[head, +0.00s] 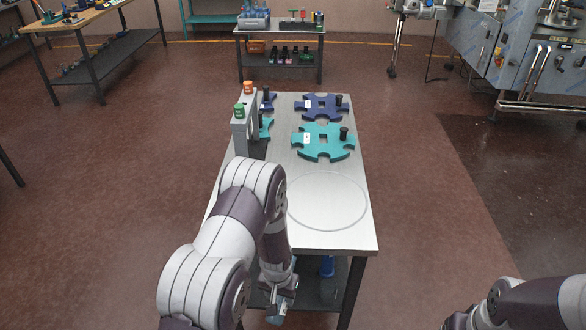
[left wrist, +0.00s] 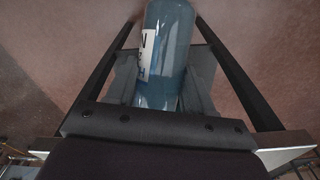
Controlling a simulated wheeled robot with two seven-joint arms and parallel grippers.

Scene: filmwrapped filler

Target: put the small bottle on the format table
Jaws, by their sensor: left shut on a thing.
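My left gripper (head: 283,303) hangs low in front of the near edge of the format table (head: 350,237), below its top. In the left wrist view the gripper (left wrist: 168,75) is shut on a small blue bottle (left wrist: 167,50) with a white label; floor shows around it. In the head view the bottle is mostly hidden by my gripper. The format table has a steel top with a bare area marked by a thin circle. My right arm shows at the lower right, its gripper out of view.
A teal star-shaped plate (head: 323,150) and a dark blue one (head: 321,104) lie on the table's far half. A grey bracket (head: 245,125) with green and orange knobs stands at its left. A blue thing (head: 327,266) is on the lower shelf.

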